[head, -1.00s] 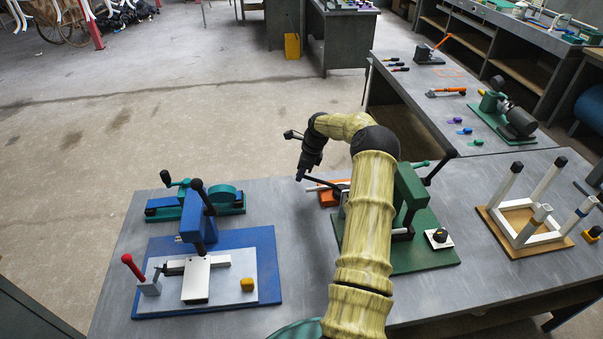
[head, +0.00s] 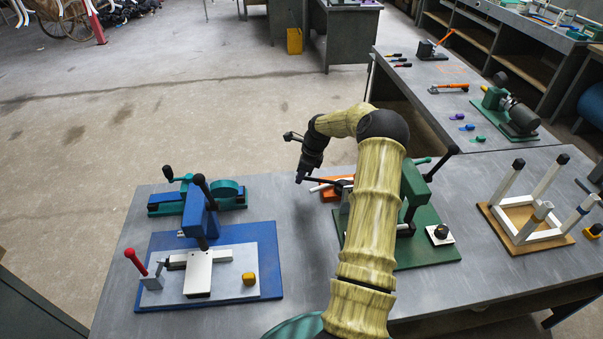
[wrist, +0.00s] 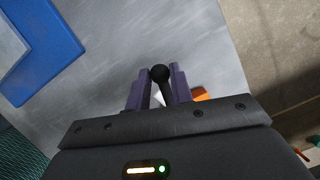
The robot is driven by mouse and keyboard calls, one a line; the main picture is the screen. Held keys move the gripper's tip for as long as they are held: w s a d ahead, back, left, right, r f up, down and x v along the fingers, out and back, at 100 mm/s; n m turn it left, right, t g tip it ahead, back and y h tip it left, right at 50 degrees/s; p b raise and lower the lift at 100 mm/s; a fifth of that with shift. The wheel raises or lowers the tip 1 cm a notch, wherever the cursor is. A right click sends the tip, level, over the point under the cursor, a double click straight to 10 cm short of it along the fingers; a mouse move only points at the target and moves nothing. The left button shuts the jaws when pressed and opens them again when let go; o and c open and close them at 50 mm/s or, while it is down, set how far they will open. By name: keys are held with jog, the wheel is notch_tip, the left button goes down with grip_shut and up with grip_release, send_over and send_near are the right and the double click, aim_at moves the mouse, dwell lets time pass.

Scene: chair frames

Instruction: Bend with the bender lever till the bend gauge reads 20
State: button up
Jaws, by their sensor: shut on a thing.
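The bender lever (head: 324,182) is a thin black bar running left from the orange bender (head: 331,194), which is largely behind my arm. My gripper (head: 301,178) is at the lever's left end. In the wrist view, my gripper (wrist: 159,78) has its two purple fingers shut on the lever's handle, with its round black knob (wrist: 160,73) standing between the fingertips. A pale rod (head: 318,188) lies by the orange bender. I cannot make out a bend gauge or its reading in either view.
A blue press (head: 200,215) on a blue base stands left, with a teal tool (head: 228,190) behind it. A green machine (head: 410,185) stands close right of my arm. A white frame (head: 530,235) on a wooden board stands at far right.

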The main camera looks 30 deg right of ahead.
jog(key=shift+s+a, duration=0.55)
jog(key=shift+s, duration=0.25)
jog(key=o, duration=0.8)
jog(key=shift+o, duration=0.2)
jog(key=b+v, duration=0.2)
jog(key=v, duration=1.5)
jog(key=shift+d+r, duration=0.1)
jog(key=shift+d, duration=0.05)
